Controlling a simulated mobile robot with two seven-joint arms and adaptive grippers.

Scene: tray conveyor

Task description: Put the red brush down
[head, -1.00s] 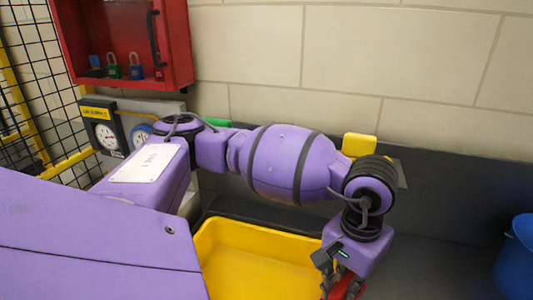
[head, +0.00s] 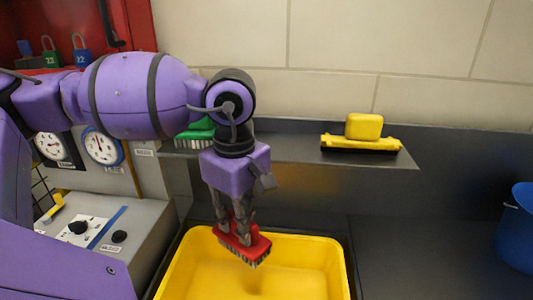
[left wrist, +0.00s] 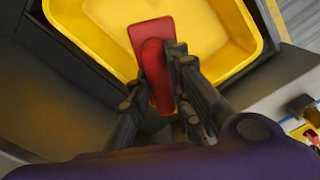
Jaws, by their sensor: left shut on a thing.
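The red brush (head: 249,247) is held bristles down, above the back part of the yellow tray (head: 338,262). My left gripper (head: 238,222) is shut on its handle. In the left wrist view the fingers (left wrist: 163,88) close on both sides of the red handle of the brush (left wrist: 151,36), and the yellow tray (left wrist: 75,27) lies beyond it. The head view shows space between the bristles and the tray floor. My right gripper is not in view.
A grey shelf (head: 285,150) runs along the wall behind the tray. A blue bucket (head: 517,230) is at the right edge. A gauge panel (head: 100,150) stands at the left. The dark surface right of the tray is clear.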

